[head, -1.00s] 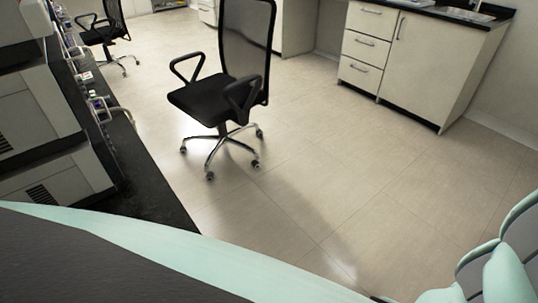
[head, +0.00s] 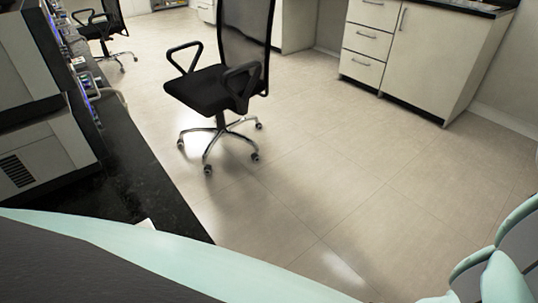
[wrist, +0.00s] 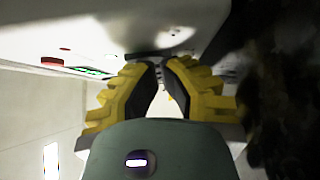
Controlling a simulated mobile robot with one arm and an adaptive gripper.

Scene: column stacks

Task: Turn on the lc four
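In the head view, pale instrument units with dark fronts or gaps (head: 48,150) stand stacked on a black bench at the left edge. I cannot tell which one is the lc four. In the wrist view, my gripper (wrist: 160,64) has yellow fingers with dark inner pads. Its tips lie close together and hold nothing visible. Beyond them is a pale housing (wrist: 95,30), close and partly blurred. To the left of the fingers the housing carries a red button-like spot (wrist: 53,61) and a green lit strip (wrist: 92,72). My gripper is not seen in the head view.
The black bench top (head: 150,190) runs along the left, with small items and purple lights further back. A black office chair (head: 220,85) stands on the open tiled floor. A white cabinet with drawers (head: 420,55) is at the back right.

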